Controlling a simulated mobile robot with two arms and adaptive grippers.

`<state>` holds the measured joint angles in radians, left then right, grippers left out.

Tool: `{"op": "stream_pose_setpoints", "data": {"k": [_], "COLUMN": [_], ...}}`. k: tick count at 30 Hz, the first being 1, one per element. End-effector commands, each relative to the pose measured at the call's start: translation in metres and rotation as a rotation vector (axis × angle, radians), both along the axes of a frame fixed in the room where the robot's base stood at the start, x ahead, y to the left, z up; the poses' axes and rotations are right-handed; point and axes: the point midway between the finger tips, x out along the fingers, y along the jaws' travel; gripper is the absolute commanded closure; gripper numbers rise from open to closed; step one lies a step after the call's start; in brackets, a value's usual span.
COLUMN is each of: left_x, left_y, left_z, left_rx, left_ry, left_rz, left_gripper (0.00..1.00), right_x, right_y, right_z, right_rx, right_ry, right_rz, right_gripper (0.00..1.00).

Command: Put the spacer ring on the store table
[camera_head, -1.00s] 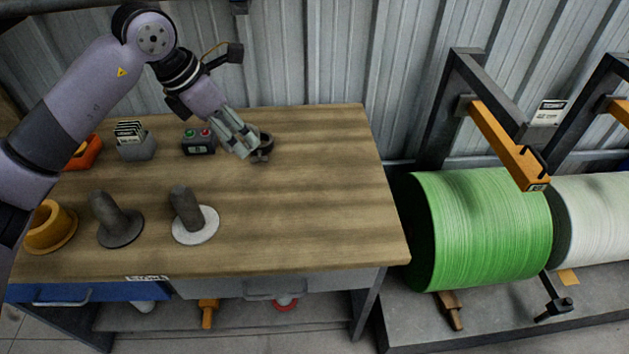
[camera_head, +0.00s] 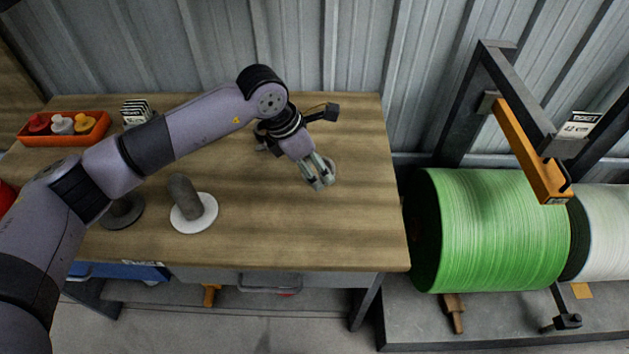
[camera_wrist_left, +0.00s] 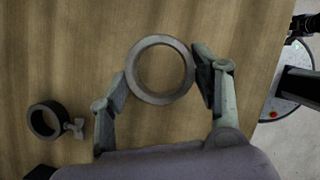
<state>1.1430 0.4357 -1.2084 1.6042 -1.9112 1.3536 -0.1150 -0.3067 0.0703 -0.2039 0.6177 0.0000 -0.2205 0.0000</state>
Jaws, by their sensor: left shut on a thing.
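The spacer ring (camera_wrist_left: 133,72), a plain grey ring, is between the two fingers of my left gripper (camera_wrist_left: 160,84) in the left wrist view, with a fingertip pad against each side. In the head view my left gripper (camera_head: 320,180) is over the right part of the wooden table (camera_head: 360,225), and the ring (camera_head: 332,165) shows partly behind the fingers. The ring lies flat, close to the tabletop; I cannot tell whether it touches it. The label on the table's front edge is too small to read. My right gripper is not in view.
A dark collar with a wing screw (camera_wrist_left: 40,127) lies left of the ring. A grey post on a white disc (camera_head: 185,190), a dark disc (camera_head: 122,213) and an orange tray (camera_head: 88,138) stand farther left. The table's right part is clear. A green roll (camera_head: 495,230) stands right of it.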

Motion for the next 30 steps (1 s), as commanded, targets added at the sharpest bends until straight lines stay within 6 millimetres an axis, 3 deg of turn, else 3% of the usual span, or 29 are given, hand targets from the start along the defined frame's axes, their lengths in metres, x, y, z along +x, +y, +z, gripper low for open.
{"op": "stream_pose_setpoints", "data": {"k": [17,29,30], "left_x": [0.0,0.0,0.0], "left_y": [-0.001,-0.001,0.0], "left_z": [-0.066,-0.074,-0.073], "left_rx": [-0.002,-0.002,0.0], "left_ry": [0.0,-0.002,-0.002], "left_rz": [0.001,-0.001,-0.001], "left_gripper": [0.79,0.79,0.39], "right_x": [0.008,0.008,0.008], "right_y": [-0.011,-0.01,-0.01], "right_z": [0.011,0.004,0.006], "right_rx": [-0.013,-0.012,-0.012], "right_ry": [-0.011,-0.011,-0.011], "right_rz": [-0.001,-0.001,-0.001], "right_gripper": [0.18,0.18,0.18]}}
